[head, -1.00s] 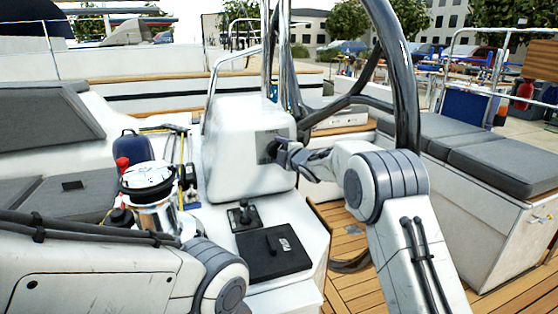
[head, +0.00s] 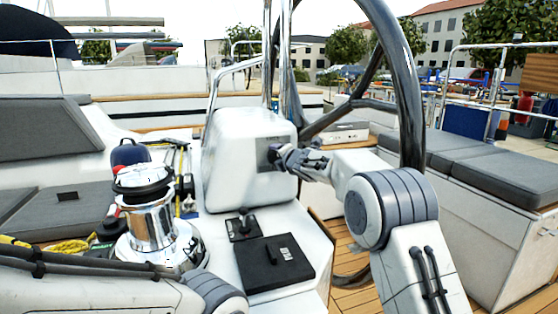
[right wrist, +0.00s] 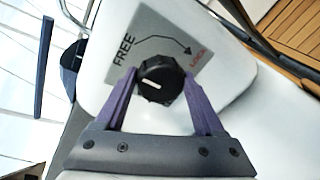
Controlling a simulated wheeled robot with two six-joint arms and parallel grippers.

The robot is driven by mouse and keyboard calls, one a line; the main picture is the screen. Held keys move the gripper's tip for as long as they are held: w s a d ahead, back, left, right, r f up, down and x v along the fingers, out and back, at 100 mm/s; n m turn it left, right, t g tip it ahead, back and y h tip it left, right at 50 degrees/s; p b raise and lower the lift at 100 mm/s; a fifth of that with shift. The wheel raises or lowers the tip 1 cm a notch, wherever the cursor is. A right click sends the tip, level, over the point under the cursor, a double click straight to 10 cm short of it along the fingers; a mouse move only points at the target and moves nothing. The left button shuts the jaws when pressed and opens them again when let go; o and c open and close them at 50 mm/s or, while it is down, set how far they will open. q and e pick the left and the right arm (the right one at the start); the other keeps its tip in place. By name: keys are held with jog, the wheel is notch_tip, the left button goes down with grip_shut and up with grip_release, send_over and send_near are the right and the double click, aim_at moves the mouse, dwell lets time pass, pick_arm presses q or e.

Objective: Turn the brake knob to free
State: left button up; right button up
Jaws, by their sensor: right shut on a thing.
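The brake knob (right wrist: 160,87) is round and black with a short white mark. In the right wrist view it sits on a grey plate (right wrist: 150,45) with FREE at the left, LOCK in red at the right and a curved arrow between. The white mark points left, on the FREE side. My right gripper (right wrist: 157,78) is shut on the knob, one purple finger on each side. In the head view, my right gripper (head: 275,156) is against the white console (head: 235,165) and hides the knob. My left gripper is out of view.
The large steering wheel (head: 408,90) stands close behind my right arm. A black lever (head: 243,224) and a black hatch (head: 274,262) are below the console. A chrome winch (head: 150,222) stands to the left. Grey cushions (head: 500,170) line the right bench.

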jog(key=shift+a+f, duration=0.15)
jog(key=shift+f, duration=0.1)
jog(key=o, duration=1.4)
jog(key=shift+c, duration=0.2)
jog(key=shift+r, duration=0.1)
jog(key=shift+s, duration=0.1)
jog(key=b+v, duration=0.4)
jog(key=v, duration=0.6)
jog(key=shift+s, duration=0.2)
